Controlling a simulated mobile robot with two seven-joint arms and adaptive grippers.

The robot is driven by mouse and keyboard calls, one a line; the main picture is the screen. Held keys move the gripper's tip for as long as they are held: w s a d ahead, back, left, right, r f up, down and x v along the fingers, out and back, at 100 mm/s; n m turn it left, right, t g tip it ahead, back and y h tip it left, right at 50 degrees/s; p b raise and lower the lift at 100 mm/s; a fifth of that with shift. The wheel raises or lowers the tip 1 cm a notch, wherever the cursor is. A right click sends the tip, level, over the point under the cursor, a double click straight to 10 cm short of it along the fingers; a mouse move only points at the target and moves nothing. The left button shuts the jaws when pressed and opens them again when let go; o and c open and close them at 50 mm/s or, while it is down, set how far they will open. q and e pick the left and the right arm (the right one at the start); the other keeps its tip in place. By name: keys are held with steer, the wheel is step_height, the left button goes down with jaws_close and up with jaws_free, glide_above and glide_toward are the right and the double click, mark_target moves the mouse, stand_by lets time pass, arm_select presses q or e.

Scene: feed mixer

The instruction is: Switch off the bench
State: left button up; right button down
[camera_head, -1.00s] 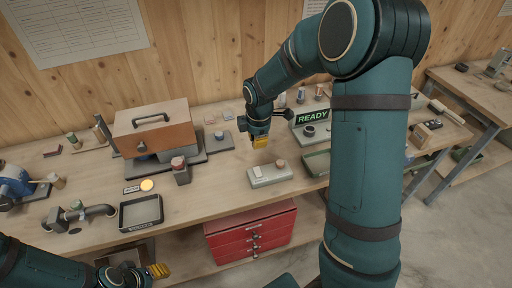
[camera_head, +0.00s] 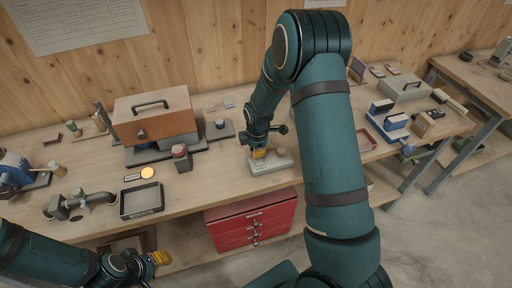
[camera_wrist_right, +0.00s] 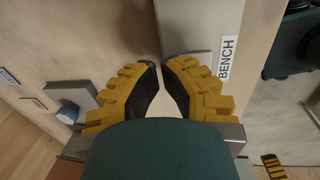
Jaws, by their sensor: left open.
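Contact cannot be told. My left gripper (camera_head: 160,258) is open and empty, low at the left.
A brown-and-grey box with a handle (camera_head: 155,117) stands left of the switch box. A black-rimmed tray (camera_head: 141,199) and a yellow disc (camera_head: 148,172) lie farther left. A red drawer cabinet (camera_head: 252,222) is under the bench. My right arm hides the bench behind it.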

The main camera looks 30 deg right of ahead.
steer(key=shift+w+f+g, duration=0.1)
steer(key=shift+f+g, duration=0.3)
steer(key=shift+r, duration=0.15)
steer(key=shift+r+p, duration=0.4)
steer(key=shift+r, duration=0.3)
